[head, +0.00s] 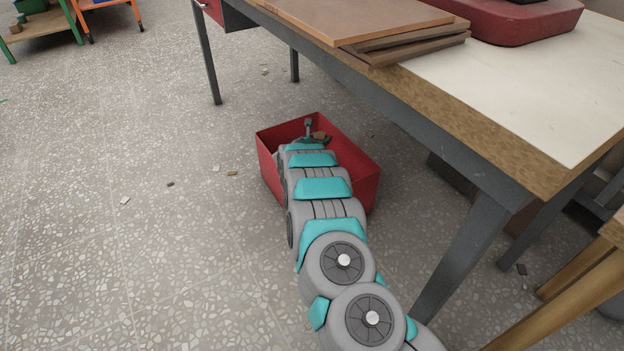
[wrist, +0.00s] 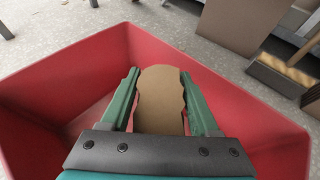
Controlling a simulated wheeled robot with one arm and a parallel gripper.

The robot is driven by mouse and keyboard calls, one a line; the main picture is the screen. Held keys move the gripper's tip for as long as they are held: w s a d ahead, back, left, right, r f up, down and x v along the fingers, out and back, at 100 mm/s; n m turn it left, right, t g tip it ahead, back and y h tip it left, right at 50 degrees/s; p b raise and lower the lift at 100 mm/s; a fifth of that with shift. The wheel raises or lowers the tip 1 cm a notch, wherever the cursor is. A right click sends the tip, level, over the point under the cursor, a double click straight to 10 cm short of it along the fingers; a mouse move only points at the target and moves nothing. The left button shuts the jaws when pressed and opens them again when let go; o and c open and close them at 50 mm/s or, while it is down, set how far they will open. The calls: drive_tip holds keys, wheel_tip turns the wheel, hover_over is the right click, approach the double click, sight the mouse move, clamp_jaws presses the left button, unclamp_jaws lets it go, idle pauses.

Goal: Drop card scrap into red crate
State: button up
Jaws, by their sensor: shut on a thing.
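The red crate (head: 366,188) stands on the floor beside the workbench. Its red walls (wrist: 60,78) surround my gripper in the wrist view. My gripper (wrist: 159,74) is shut on the card scrap (wrist: 160,102), a flat brown piece with wavy edges, held between the green fingers. In the head view my arm reaches over the crate's near side, and my gripper (head: 308,126) is at the crate's opening. Small brown pieces show beside it there; I cannot tell whether one is the scrap. My arm hides much of the crate's inside.
The workbench (head: 500,90) stands close on the right, with boards (head: 350,18) and a red item (head: 510,22) on top. Its near leg (head: 462,240) stands right of my arm. The floor (head: 110,240) on the left is mostly clear, with small scattered bits.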

drive_tip(key=shift+f, duration=1.6)
drive_tip(key=o, duration=1.4)
drive_tip(key=shift+o, duration=0.2)
drive_tip(key=shift+s, duration=0.1)
drive_tip(key=v, duration=0.7)
drive_tip(key=shift+s, duration=0.25)
drive_tip(key=shift+a+r, duration=0.1)
drive_tip(key=shift+r, duration=0.05)
